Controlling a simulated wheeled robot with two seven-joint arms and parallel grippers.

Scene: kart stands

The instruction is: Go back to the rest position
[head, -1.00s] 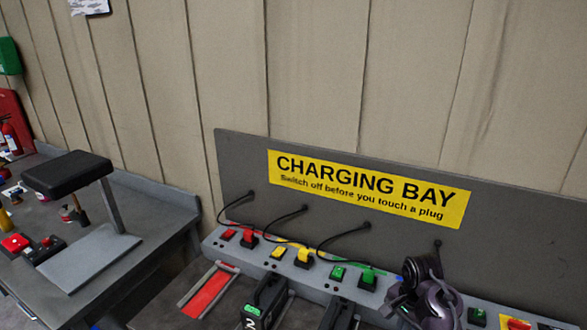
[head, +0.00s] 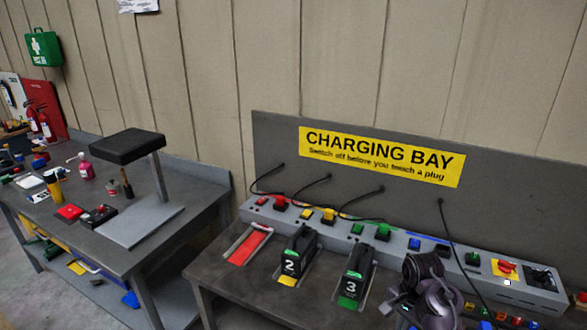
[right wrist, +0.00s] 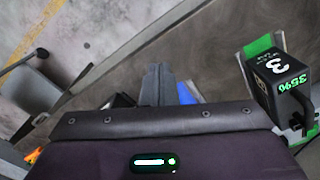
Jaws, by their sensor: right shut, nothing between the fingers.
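My right arm shows at the lower right of the head view, in front of the charging bench (head: 235,285). In the right wrist view my right gripper (right wrist: 157,82) is shut and empty, its fingers together. A black battery marked 3 (right wrist: 280,82) stands to the right of the fingers, apart from them. In the head view battery 3 (head: 356,272) and battery 2 (head: 293,252) stand upright in bays on the bench. The red bay (head: 249,246) to their left is empty. My left gripper is not in view.
A grey strip (head: 320,222) with switches and plugs runs along the back, under the yellow CHARGING BAY sign (head: 380,157). A second workbench (head: 205,190) with a black-topped stand (head: 128,146), bottles and tools is at the left. Concrete floor (head: 30,240) is open at the far left.

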